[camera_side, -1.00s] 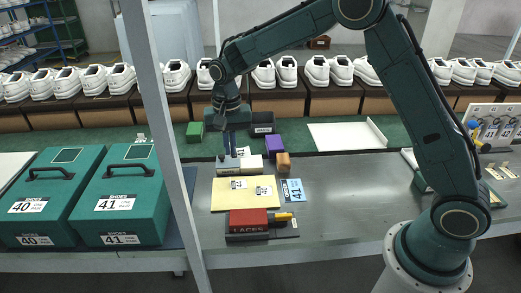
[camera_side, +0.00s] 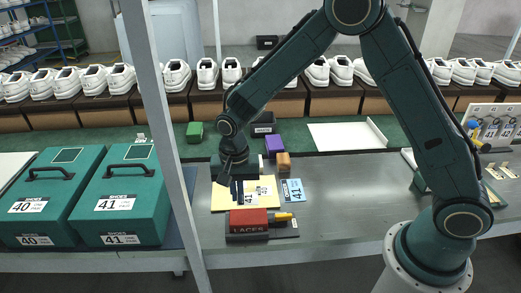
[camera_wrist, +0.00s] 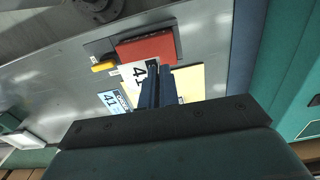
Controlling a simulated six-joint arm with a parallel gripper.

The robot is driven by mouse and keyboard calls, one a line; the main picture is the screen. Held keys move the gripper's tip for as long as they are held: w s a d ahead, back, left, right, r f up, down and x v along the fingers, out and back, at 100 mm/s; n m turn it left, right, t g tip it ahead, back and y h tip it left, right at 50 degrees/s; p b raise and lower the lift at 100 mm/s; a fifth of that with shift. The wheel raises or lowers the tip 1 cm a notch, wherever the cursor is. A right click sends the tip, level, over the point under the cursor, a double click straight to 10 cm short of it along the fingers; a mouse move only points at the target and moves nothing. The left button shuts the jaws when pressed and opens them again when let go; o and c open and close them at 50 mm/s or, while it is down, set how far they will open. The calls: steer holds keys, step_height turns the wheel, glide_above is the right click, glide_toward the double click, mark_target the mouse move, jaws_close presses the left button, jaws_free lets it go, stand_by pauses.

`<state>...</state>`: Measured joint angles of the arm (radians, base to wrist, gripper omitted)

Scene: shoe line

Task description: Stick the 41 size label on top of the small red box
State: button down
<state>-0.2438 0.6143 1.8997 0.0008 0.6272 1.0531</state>
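The small red box (camera_side: 248,218), lettered LACES on its front, sits on a dark base near the table's front edge. It also shows in the wrist view (camera_wrist: 146,48). My gripper (camera_side: 238,196) points down above the yellow sheet (camera_side: 218,199), just behind the red box. In the wrist view my gripper's fingers (camera_wrist: 157,88) are close together at a white 41 label (camera_wrist: 137,74), which appears pinched between them. The held label (camera_side: 250,199) hangs beside the fingertips in the side view, apart from the box top as far as I can tell.
A light blue 41 card (camera_side: 293,191) lies right of the yellow sheet. A yellow-ended item (camera_side: 281,216) lies right of the red box. An orange-brown block (camera_side: 283,162) and a purple block (camera_side: 273,143) stand behind. Green shoe boxes (camera_side: 122,190) stand left.

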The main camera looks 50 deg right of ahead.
mark_target(239, 218)
steer(key=shift+f, duration=0.2)
steer(key=shift+f, duration=2.85)
steer(key=shift+f, duration=0.45)
steer(key=c, duration=1.6)
jaws_free()
steer(key=shift+r, duration=0.1)
step_height(239, 218, up, 12)
steer(key=shift+r, duration=0.85)
